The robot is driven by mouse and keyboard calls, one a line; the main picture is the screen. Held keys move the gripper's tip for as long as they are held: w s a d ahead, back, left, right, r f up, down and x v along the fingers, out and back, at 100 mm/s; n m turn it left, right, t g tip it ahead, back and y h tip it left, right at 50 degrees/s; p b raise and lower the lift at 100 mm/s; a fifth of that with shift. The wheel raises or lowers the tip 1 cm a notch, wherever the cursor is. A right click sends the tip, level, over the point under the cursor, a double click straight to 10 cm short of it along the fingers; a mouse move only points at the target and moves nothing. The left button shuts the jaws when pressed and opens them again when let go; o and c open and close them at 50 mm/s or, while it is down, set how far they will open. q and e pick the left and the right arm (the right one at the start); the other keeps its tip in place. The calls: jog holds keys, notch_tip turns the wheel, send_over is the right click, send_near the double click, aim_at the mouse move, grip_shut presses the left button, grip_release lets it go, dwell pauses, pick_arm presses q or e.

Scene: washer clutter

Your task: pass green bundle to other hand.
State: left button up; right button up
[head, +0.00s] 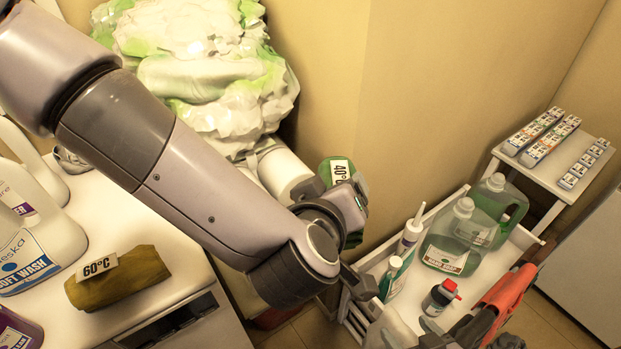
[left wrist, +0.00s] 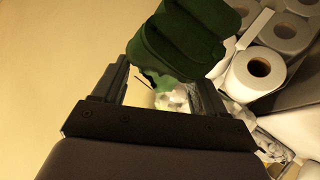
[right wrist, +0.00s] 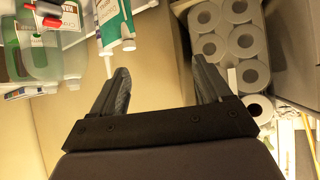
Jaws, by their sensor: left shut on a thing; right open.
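The green bundle (head: 340,172), a rolled dark green cloth with a white 40°C tag, is beside the end of my left arm in the head view. In the left wrist view the bundle (left wrist: 180,40) sits between the fingers of my left gripper (left wrist: 160,68), which is shut on it and holds it in the air. My right gripper (right wrist: 163,76) is open in the right wrist view, with nothing between its fingers.
White rolls (right wrist: 230,45) fill a box. A cart (head: 530,240) holds several bottles, including a clear green jug (head: 455,240) and a red-capped bottle (head: 440,297). An olive bundle tagged 60°C (head: 118,280) lies on a white top. A laundry heap (head: 205,75) stands behind.

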pick_arm(q)
jog(key=shift+d, duration=0.1)
pick_arm(e)
jog(key=shift+o, duration=1)
jog(key=w+a+r+m+g+y, duration=0.1)
jog(key=w+a, duration=0.4)
jog(key=w, duration=0.7)
notch_tip(320, 180, up, 2)
jog(key=shift+r+m+g+y, duration=0.25)
jog(key=shift+m+y, duration=0.35)
jog(key=shift+m, duration=0.4)
jog(key=w+a+r+m+g+y, duration=0.1)
jog(key=w+a+r+m+g, duration=0.15)
jog(key=w+r, duration=0.55)
notch_tip(320, 180, up, 24)
jog(key=n+g+h, duration=0.2)
jog(key=n+g, duration=0.1)
jog(key=g, duration=0.3)
send_over(332, 176)
jog(key=w+d, duration=0.4)
jog(key=shift+s+r, duration=0.1)
jog(key=shift+r, duration=0.05)
jog(key=shift+s+d+r, duration=0.1)
jog(key=shift+s+r, duration=0.15)
jog(key=shift+r, duration=0.15)
jog(key=x, duration=1.2)
jog(key=shift+s+r, duration=0.1)
jog(key=shift+s, duration=0.15)
